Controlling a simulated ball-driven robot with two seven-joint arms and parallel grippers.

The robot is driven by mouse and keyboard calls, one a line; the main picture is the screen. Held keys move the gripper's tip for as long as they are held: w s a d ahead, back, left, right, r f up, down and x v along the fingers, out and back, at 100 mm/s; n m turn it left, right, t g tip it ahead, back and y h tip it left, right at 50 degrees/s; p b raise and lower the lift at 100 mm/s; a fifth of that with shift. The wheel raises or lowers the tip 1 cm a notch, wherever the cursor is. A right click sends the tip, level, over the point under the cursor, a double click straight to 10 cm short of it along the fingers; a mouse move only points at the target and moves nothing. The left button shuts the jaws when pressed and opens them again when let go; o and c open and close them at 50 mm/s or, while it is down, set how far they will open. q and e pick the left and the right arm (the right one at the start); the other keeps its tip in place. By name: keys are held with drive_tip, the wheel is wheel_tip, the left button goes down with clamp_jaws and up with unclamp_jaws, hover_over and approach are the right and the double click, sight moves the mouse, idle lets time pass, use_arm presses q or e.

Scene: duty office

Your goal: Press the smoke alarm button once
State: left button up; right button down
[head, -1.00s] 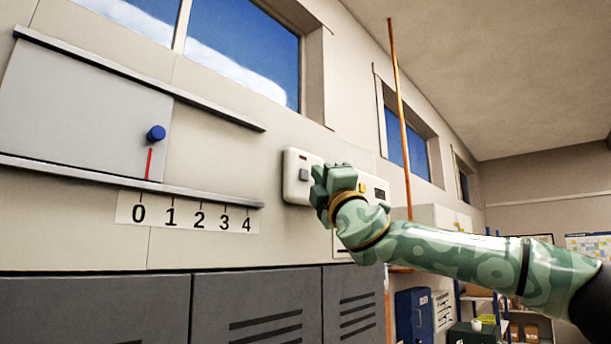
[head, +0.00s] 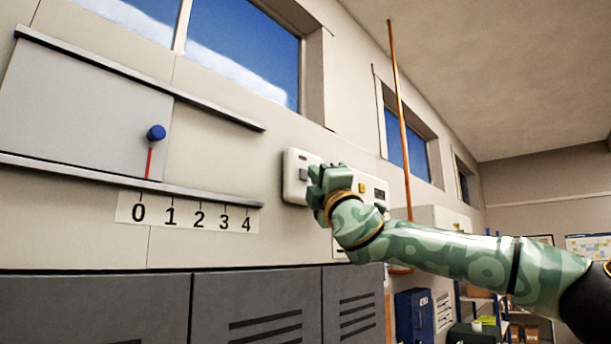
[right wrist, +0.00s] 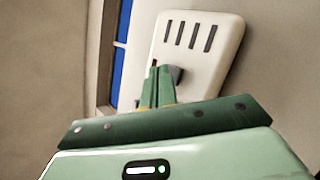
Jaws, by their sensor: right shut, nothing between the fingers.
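A white wall unit (head: 292,190), apparently the smoke alarm, has a small red mark and a grey button (head: 303,174) on its face. The right wrist view shows a white housing (right wrist: 216,68) with several dark slots and a dark grey button (right wrist: 178,74). My right gripper (head: 315,178) is shut and empty in front of the unit, just right of the button. In the right wrist view its closed fingers (right wrist: 160,82) reach beside the button and partly overlap it. I cannot tell whether they touch it. My left gripper is not in view.
A panel with a yellow square (head: 362,188) and a dark display is right of my gripper. A sliding panel with a blue knob (head: 156,132) and a 0–4 scale (head: 186,212) is at left. Grey lockers (head: 255,305) stand below. An orange pipe (head: 400,110) runs up at right.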

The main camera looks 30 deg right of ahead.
drive_tip(key=shift+w+a, duration=0.2)
drive_tip(key=shift+w, duration=0.2)
idle(0.3)
drive_tip(key=shift+s+d+b, duration=0.3)
drive_tip(key=shift+s+b, duration=0.5)
